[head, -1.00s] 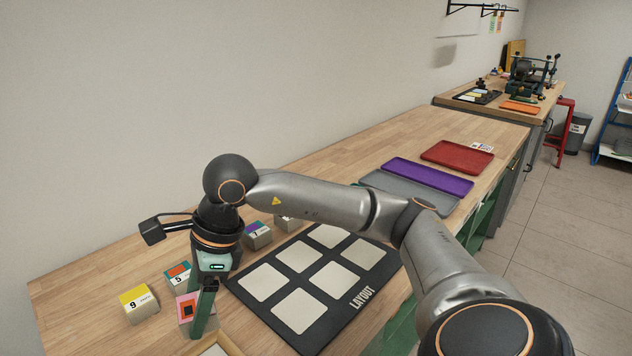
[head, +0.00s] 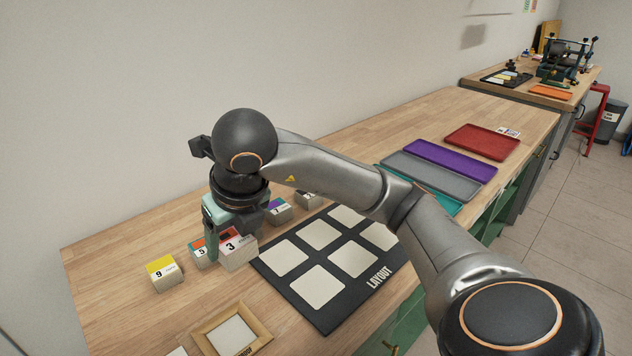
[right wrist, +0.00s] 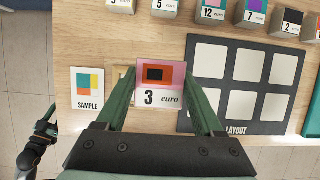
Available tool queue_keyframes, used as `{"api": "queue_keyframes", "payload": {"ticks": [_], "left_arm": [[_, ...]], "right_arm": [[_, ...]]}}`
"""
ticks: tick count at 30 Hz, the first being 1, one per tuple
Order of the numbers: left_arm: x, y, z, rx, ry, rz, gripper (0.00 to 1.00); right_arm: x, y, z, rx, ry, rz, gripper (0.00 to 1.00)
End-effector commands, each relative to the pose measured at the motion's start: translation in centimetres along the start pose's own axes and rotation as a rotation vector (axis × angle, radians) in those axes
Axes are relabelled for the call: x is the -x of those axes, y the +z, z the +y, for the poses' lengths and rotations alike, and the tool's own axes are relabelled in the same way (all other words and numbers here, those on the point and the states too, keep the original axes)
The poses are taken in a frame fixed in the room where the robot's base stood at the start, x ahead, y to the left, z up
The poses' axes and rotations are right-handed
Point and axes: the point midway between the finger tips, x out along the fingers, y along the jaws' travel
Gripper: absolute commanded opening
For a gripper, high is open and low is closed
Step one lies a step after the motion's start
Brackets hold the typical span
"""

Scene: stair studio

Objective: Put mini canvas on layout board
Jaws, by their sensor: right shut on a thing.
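The mini canvas (head: 240,252) is a small block with a pink, red and black picture and a "3 euro" label. My right gripper (right wrist: 160,88) is shut on it, one green finger on each side, and it appears held above the table. The layout board (head: 360,292) is a black board with two rows of pale empty squares, to the right of the gripper. It also shows in the right wrist view (right wrist: 270,128). A dark part at the lower left of the right wrist view looks like my left gripper (right wrist: 42,128); its jaws are unclear.
Several priced blocks, among them a yellow one marked 9 (head: 166,274), stand beside and behind the held canvas. A wooden frame (head: 208,342) and a sample card (right wrist: 88,88) lie near the front. Grey (head: 430,178), purple (head: 450,160) and red (head: 480,142) trays lie beyond the board.

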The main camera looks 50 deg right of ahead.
Motion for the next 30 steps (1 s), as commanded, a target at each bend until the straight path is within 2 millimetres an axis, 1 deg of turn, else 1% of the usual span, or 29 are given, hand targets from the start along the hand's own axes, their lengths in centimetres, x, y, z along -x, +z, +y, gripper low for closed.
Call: {"api": "queue_keyframes", "payload": {"ticks": [1, 5, 7, 11, 12, 15, 19, 23, 26, 30], "left_arm": [[-0.5, 0.6, 0.0, 0.001, 0.001, -0.003, 0.5], [-1.2, 1.5, 0.5, 0.001, 0.014, -0.015, 0.5], [-1.3, 1.4, 1.0, 0.0, 0.025, -0.02, 0.5], [-1.4, 1.0, 1.3, -0.002, 0.033, -0.009, 0.5], [-1.6, 0.9, 1.3, -0.003, 0.034, -0.004, 0.5], [-1.9, 0.6, 1.3, -0.006, 0.036, 0.002, 0.5], [-2.2, 0.5, 1.2, -0.009, 0.036, 0.007, 0.5], [-2.2, 0.6, 1.2, -0.011, 0.035, 0.007, 0.5], [-2.3, 0.7, 1.1, -0.012, 0.033, 0.008, 0.5], [-2.3, 1.1, 0.9, -0.012, 0.029, 0.005, 0.5]], "right_arm": [[-0.9, -0.1, -0.9, -0.007, -0.003, 0.006, 0.15], [-2.6, 0.1, -3.6, -0.008, -0.003, 0.008, 0.15], [-3.4, 0.5, -5.3, -0.008, -0.007, 0.009, 0.15], [-5.0, 0.9, -8.4, -0.008, -0.008, 0.007, 0.15], [-6.1, 0.7, -8.8, -0.004, -0.006, 0.01, 0.15], [-8.0, 0.5, -10.2, -0.002, -0.004, 0.01, 0.15], [-9.5, 0.4, -11.5, -0.002, -0.004, 0.006, 0.15], [-10.1, 0.4, -12.0, 0.0, -0.002, 0.003, 0.15], [-11.2, 0.1, -12.6, 0.0, -0.002, 0.005, 0.15], [-12.9, -0.7, -12.4, 0.002, 0.0, 0.006, 0.15]]}}
